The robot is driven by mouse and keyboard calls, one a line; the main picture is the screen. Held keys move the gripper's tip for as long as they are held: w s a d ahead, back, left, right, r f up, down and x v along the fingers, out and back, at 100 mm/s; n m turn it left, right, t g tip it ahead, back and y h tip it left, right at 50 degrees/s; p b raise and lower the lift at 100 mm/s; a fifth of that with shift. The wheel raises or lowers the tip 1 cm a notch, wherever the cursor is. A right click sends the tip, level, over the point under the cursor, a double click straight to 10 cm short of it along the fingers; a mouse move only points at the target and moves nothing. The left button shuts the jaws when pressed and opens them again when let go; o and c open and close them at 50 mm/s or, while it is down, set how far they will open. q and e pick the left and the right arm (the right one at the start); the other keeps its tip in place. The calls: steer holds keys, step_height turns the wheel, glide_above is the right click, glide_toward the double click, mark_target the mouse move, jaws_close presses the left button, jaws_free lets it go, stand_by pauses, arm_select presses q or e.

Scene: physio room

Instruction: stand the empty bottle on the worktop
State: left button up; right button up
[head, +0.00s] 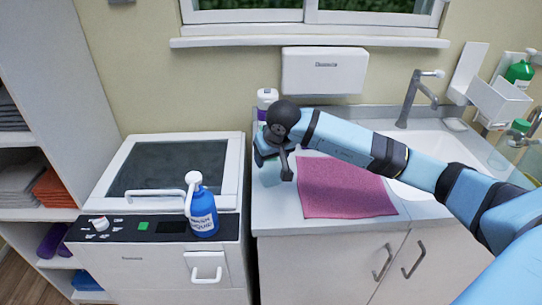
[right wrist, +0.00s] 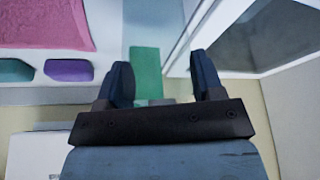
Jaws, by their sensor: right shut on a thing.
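My right gripper (head: 274,166) is over the left end of the worktop (head: 275,215), left of the pink cloth. It is shut on a pale green, see-through thing (head: 270,178), which looks like the empty bottle. The gripper hides most of it, and I cannot tell whether its base touches the worktop. In the right wrist view a green strip (right wrist: 145,72) shows between the fingers (right wrist: 162,82). A blue bottle (head: 203,212) with a white pump stands on the front panel of the white unit at left. My left gripper is out of view.
A white bottle with a purple label (head: 265,100) stands close behind my gripper. A pink cloth (head: 343,187) lies on the worktop, with the sink (head: 440,150) and tap (head: 412,98) to its right. A gap separates the worktop from the white unit (head: 120,205).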

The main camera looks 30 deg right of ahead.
steer(key=shift+f, duration=0.1)
steer(key=o, duration=0.9)
steer(key=shift+v, duration=6.15)
